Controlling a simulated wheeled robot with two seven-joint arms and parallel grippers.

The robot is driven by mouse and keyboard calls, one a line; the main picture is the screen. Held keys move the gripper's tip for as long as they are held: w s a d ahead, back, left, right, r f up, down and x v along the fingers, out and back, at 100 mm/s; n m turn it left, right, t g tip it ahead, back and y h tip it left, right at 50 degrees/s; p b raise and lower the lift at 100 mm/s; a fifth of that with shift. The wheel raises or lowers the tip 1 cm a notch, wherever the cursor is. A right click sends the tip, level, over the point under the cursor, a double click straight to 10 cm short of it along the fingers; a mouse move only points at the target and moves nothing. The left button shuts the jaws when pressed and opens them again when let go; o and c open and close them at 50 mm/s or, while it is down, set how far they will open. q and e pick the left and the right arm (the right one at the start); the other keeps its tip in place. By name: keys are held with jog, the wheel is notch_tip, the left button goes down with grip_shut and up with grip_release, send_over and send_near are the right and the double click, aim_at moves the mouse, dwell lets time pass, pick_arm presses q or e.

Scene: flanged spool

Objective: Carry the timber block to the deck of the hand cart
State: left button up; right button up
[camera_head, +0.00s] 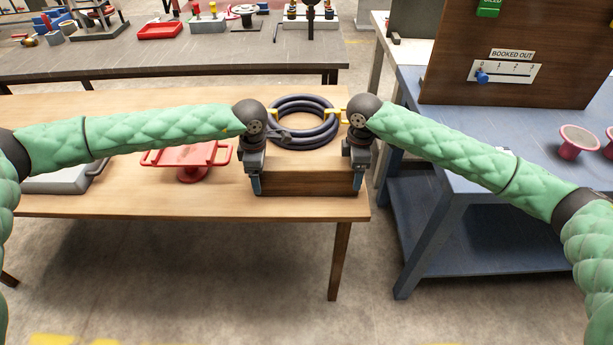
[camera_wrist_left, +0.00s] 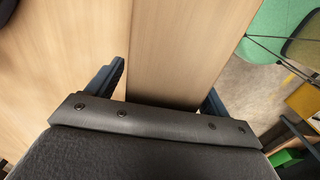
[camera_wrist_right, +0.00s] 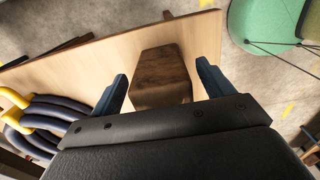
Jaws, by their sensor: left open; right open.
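The dark brown timber block (camera_head: 306,184) lies near the front edge of the pale wooden table, between my two grippers in the head view. My left gripper (camera_head: 256,184) is open at its left end; my right gripper (camera_head: 357,182) is open at its right end. In the right wrist view the block (camera_wrist_right: 160,80) shows ahead of and between the open fingers (camera_wrist_right: 162,88). I cannot identify the hand cart with certainty.
A dark coiled hose (camera_head: 300,122) with yellow fittings lies behind the block. A red handled tray-like thing (camera_head: 187,157) and a grey flat thing (camera_head: 55,182) with a dark handle stand to the left. A blue bench (camera_head: 460,180) stands at the right, past a floor gap.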

pick_arm(q)
jog(key=shift+f, duration=0.35)
pick_arm(e)
jog(key=shift+f, duration=0.3)
pick_arm(q)
grip_shut()
pick_arm(e)
grip_shut()
pick_arm(q)
jog(key=shift+r, duration=0.1)
pick_arm(e)
jog(key=shift+r, duration=0.1)
